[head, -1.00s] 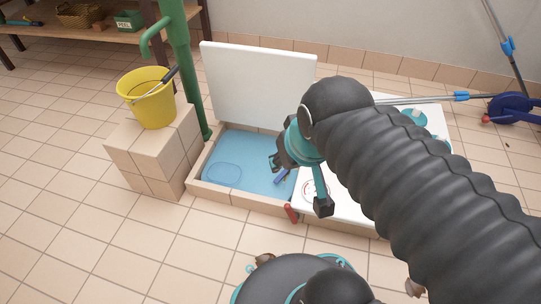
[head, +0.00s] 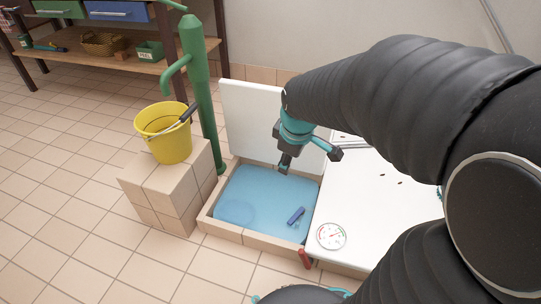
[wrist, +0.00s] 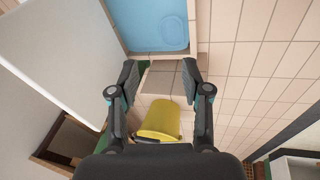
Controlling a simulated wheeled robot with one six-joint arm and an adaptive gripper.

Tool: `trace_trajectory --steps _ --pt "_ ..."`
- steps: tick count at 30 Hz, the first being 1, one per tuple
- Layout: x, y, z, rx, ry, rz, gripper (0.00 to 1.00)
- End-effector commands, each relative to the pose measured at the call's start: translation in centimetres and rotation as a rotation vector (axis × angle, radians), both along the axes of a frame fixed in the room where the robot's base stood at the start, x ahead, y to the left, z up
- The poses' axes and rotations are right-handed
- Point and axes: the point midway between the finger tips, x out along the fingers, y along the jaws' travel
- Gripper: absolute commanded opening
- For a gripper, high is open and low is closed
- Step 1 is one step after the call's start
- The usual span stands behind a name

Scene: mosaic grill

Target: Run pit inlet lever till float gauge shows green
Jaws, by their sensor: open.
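The pit (head: 225,228) has a tiled rim and holds blue water; it also shows in the wrist view (wrist: 160,22). A round float gauge (head: 331,236) lies on the white panel right of the pit. Its face is white with red marks; I cannot tell the needle's reading or see any green. A red lever handle (head: 304,258) sticks out at the front edge between the pit and panel. My gripper (head: 309,158) is open and empty, above the far right part of the pit near the raised white lid. It is well apart from the lever. Both fingers show in the wrist view (wrist: 160,84).
A blue object (head: 296,215) is in the pit. A yellow bucket (head: 170,145) stands on a tiled block (head: 160,190) left of the pit, beside a green pump post (head: 200,90). A raised white lid (head: 245,110) stands behind. Floor at front left is clear.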

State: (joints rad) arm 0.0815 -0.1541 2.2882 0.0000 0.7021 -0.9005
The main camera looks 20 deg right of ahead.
Motion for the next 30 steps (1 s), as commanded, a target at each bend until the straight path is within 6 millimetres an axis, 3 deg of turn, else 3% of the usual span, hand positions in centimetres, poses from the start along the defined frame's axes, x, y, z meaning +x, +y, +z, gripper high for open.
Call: trace_trajectory --steps 6,15,22,30 --pt "3.9 -1.4 -4.0 -0.065 0.068 0.226 0.48" --pt "8.1 -3.4 -10.7 -0.131 0.148 0.548 0.48" --pt "10.3 -5.0 -16.9 -0.162 0.201 0.799 0.48" --pt "11.4 -6.7 -24.9 -0.18 0.25 1.095 0.48"
